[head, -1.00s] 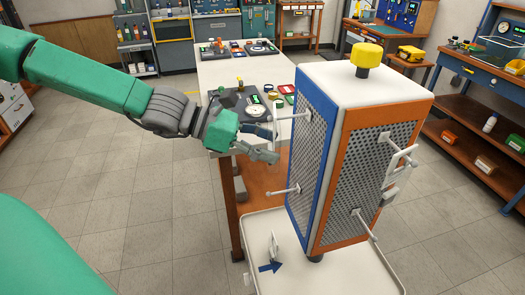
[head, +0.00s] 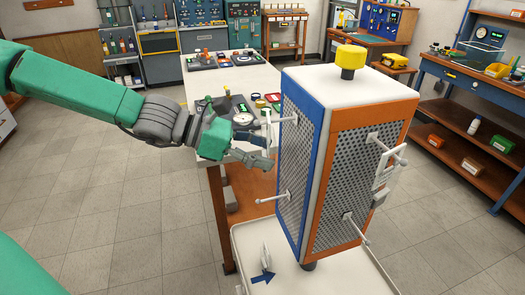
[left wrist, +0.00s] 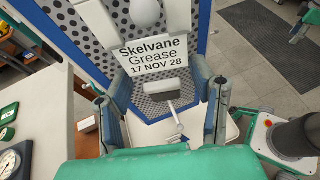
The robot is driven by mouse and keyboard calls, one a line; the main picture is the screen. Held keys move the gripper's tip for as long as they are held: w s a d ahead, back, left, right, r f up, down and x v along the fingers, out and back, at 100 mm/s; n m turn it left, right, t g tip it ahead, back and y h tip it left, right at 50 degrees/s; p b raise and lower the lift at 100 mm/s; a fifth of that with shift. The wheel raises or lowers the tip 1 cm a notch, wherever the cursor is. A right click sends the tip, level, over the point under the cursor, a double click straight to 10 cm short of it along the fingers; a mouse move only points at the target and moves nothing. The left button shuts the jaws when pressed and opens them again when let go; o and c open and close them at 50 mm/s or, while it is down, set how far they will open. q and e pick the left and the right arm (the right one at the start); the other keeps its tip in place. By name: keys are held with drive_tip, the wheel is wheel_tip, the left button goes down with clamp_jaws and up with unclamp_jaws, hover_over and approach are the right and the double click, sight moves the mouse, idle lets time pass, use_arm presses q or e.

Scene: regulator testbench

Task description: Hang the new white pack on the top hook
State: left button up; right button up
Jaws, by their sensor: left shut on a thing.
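My left gripper (head: 252,148) is shut on the white pack (left wrist: 155,58), whose label reads "Skelvane Grease 17 NOV 28". In the head view the pack (head: 268,132) shows nearly edge-on, beside the top hook (head: 286,119) on the blue-framed side of the perforated stand (head: 291,165). In the left wrist view a rounded white end (left wrist: 145,12) shows just above the label. I cannot tell whether the hook passes through the pack's upper part. The lower hook (head: 272,198) on that side is bare.
The stand's orange-framed side (head: 345,165) has another white pack (head: 386,172) at its upper hook and a bare lower hook (head: 357,227). A white tray (head: 345,275) with a blue arrow (head: 262,277) lies below. A workbench (head: 230,80) with instruments stands behind my gripper.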

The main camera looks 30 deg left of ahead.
use_arm(q)
drive_tip(key=o, duration=1.3)
drive_tip(key=shift+c, duration=0.2)
drive_tip(key=shift+a, duration=0.1)
drive_tip(key=v, duration=1.2)
drive_tip(key=shift+f, duration=0.2)
